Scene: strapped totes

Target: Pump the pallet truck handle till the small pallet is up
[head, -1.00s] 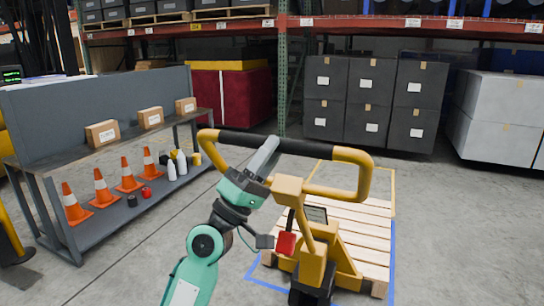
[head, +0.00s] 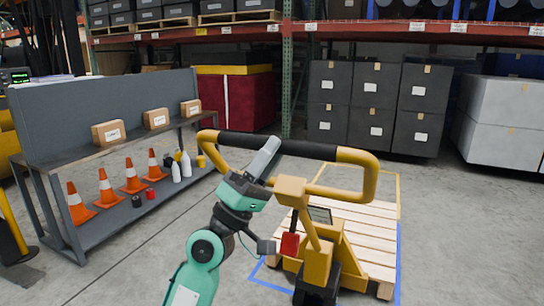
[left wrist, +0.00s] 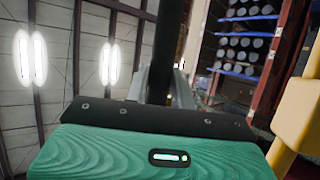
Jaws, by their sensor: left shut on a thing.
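The yellow pallet truck (head: 318,262) stands in front of me with its looped yellow handle (head: 372,185) raised toward me. The loop's top bar has a black grip (head: 308,148). My left gripper (head: 270,145) is shut on the black grip, left of its middle. In the left wrist view the dark bar of the grip (left wrist: 162,50) runs up from between the fingers, which are mostly hidden behind the gripper body. The small wooden pallet (head: 350,228) is behind the truck, inside blue and yellow floor lines. Whether it is off the floor I cannot tell. My right gripper is not in view.
A grey workbench (head: 110,150) with boxes on top and orange cones (head: 105,188) and bottles below stands at the left. Dark stacked totes (head: 375,105) and white totes (head: 510,120) stand behind. Floor at the right is clear.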

